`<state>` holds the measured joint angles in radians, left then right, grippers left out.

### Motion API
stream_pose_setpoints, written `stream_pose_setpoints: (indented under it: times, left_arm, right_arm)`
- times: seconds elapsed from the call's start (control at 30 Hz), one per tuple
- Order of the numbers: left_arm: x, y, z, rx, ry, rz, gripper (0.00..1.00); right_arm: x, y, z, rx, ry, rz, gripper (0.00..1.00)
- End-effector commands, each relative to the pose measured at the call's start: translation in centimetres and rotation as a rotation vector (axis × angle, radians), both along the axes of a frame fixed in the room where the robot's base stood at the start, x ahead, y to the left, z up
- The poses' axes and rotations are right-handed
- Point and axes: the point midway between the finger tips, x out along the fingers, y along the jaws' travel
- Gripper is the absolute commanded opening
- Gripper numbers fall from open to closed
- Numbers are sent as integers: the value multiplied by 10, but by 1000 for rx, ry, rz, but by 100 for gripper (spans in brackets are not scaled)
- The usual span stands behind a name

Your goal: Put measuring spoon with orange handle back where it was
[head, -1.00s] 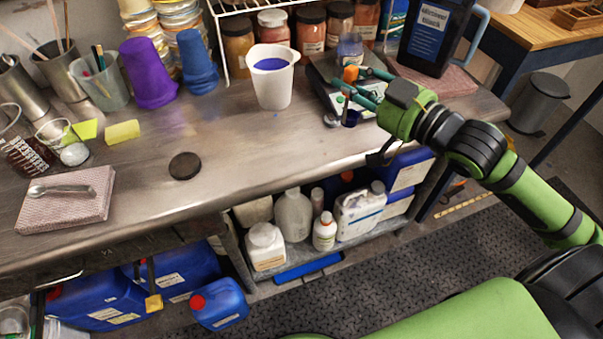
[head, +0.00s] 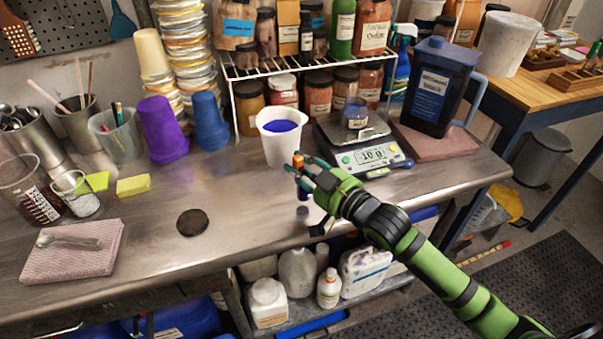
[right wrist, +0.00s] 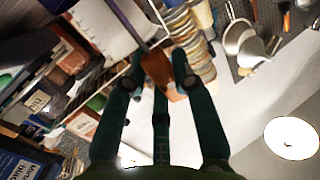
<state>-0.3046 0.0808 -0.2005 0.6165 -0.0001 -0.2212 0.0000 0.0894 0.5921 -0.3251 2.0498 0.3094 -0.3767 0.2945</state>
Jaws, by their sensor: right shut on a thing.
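My right gripper (head: 300,172) is shut on the measuring spoon, whose orange handle (head: 298,161) sticks up between the fingers. A dark blue part of the spoon hangs below them. In the right wrist view the orange handle (right wrist: 158,68) lies between the fingers (right wrist: 160,85), with a dark stem running to the upper left. The spoon is in front of the white beaker (head: 281,145) of blue liquid and left of the digital scale (head: 372,157). It appears to be above the steel bench. My left gripper is not in view.
A small jar (head: 356,112) stands on the scale. A dark round disc (head: 192,222) lies on the bench. A metal spoon (head: 68,241) rests on a folded cloth (head: 75,263) at left. Purple (head: 161,130) and blue (head: 209,121) cups stand behind. The bench front between disc and gripper is clear.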

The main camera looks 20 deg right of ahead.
Motion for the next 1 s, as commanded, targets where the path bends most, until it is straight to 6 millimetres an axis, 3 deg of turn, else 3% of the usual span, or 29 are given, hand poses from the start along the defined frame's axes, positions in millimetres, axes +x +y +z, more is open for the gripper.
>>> stream_pose_setpoints:
  times: [0.1, 0.2, 0.57, 0.6, 0.63, 1.0]
  left_arm:
    - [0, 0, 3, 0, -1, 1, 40]
    - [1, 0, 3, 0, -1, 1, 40]
    - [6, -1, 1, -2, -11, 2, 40]
    - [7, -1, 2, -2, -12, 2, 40]
    - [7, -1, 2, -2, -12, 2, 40]
    - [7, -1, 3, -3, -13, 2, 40]
  right_arm:
    - [-1, 0, -18, 2, 5, 0, 0]
    - [-1, 0, -24, 0, 1, 0, 0]
    - [-1, 0, -29, 0, 1, 0, 0]
    - [-1, 0, -28, 1, 1, 1, 38]
    - [-1, 0, -28, 1, 1, 1, 50]
    - [-1, 0, -25, 1, 1, 1, 50]
